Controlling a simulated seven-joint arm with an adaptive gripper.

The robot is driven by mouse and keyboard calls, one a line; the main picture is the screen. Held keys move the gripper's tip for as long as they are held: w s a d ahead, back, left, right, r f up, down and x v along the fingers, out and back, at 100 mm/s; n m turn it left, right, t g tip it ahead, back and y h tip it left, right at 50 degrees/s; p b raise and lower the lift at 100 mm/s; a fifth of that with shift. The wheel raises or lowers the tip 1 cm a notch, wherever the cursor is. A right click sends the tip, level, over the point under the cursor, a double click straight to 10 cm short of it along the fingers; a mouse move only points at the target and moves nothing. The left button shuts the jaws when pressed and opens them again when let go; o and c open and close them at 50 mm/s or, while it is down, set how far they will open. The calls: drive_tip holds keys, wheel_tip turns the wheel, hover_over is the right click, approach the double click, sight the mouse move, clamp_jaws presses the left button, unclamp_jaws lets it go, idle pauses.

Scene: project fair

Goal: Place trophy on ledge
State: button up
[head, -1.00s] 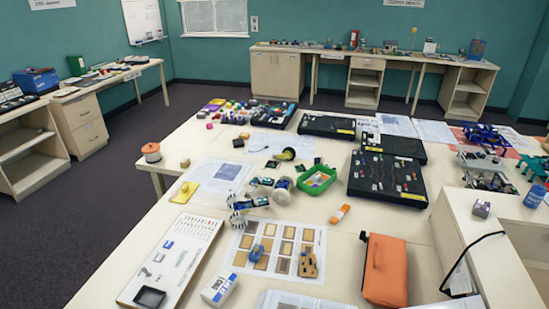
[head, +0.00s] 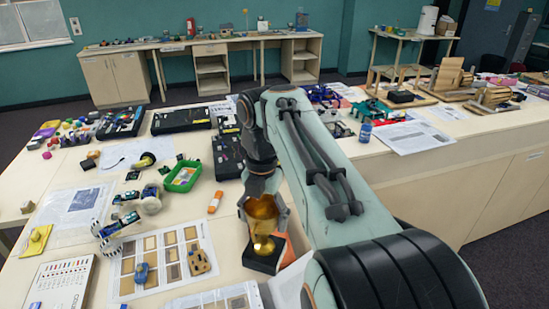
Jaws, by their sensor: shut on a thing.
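A gold trophy cup (head: 262,214) on a black base shows in the head view, low and just left of my arm. My gripper (head: 263,200) is shut on the trophy, its fingers around the upper part of the cup. The trophy looks roughly upright.
Left of the trophy lie a sheet with brown squares (head: 160,262), an orange piece (head: 215,202) and a green tray (head: 182,176). Wooden models (head: 450,80), papers (head: 405,136) and a blue can (head: 366,130) stand on the right counter. Its front right stretch looks clear.

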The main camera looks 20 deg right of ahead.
drive_tip(key=s+d+r+n, duration=0.2)
drive_tip(key=s+d, duration=0.2)
drive_tip(key=d, duration=0.7)
drive_tip(key=s+d+r+n, duration=0.2)
drive_tip(key=s+d, duration=0.2)
drive_tip(key=d, duration=0.8)
drive_tip(key=w+d+f, duration=0.8)
drive_tip(key=w+f, duration=0.2)
drive_tip(key=f, duration=0.2)
drive_tip(key=shift+w+d+f, duration=0.2)
drive_tip(key=shift+d+f, duration=0.1)
drive_tip(key=shift+f, duration=0.05)
drive_tip(key=shift+f, duration=0.1)
drive_tip(key=o, duration=1.3)
drive_tip(key=shift+c, duration=0.2)
